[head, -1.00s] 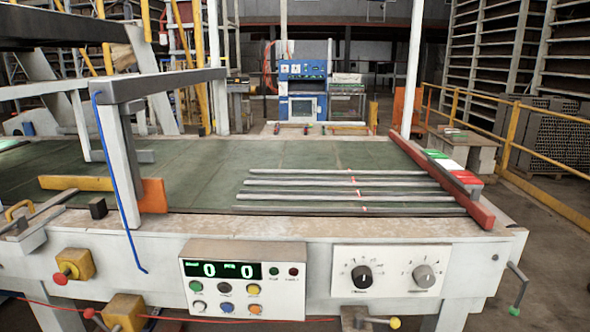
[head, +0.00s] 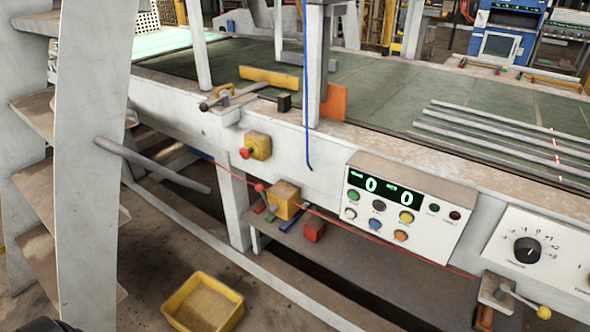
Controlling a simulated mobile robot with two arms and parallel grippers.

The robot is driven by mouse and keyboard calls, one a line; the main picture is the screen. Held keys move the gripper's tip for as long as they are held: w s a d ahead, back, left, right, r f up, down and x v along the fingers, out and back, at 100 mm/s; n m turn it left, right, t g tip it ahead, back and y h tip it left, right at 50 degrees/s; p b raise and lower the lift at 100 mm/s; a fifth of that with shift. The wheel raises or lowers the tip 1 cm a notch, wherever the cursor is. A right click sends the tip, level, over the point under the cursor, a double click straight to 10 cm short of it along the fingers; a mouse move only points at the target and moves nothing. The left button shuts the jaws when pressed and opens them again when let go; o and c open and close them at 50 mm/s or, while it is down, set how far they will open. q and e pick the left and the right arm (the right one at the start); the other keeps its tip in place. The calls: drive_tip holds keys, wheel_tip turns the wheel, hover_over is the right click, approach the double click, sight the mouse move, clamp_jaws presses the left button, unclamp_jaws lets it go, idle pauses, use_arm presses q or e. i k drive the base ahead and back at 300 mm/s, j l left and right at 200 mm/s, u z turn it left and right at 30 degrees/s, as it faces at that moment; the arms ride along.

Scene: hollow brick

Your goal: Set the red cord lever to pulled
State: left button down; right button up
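A thin red cord (head: 340,222) runs along the front of the machine, below the control panel. It passes a yellow box (head: 285,201) mounted low on the machine front. A short lever with a red ball knob (head: 260,187) sticks out from this box to the left. The cord seems to meet the box, but the exact joint is too small to tell. A second yellow box with a red button (head: 247,152) sits higher up to the left. Neither of my grippers can be made out in the head view.
A control panel (head: 408,210) with two green zeros is right of the boxes. A yellow tray (head: 203,303) lies on the floor. A lower shelf (head: 345,243) holds a red block (head: 314,230).

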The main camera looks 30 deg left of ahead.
sight(259, 187)
drive_tip(key=u, duration=1.15)
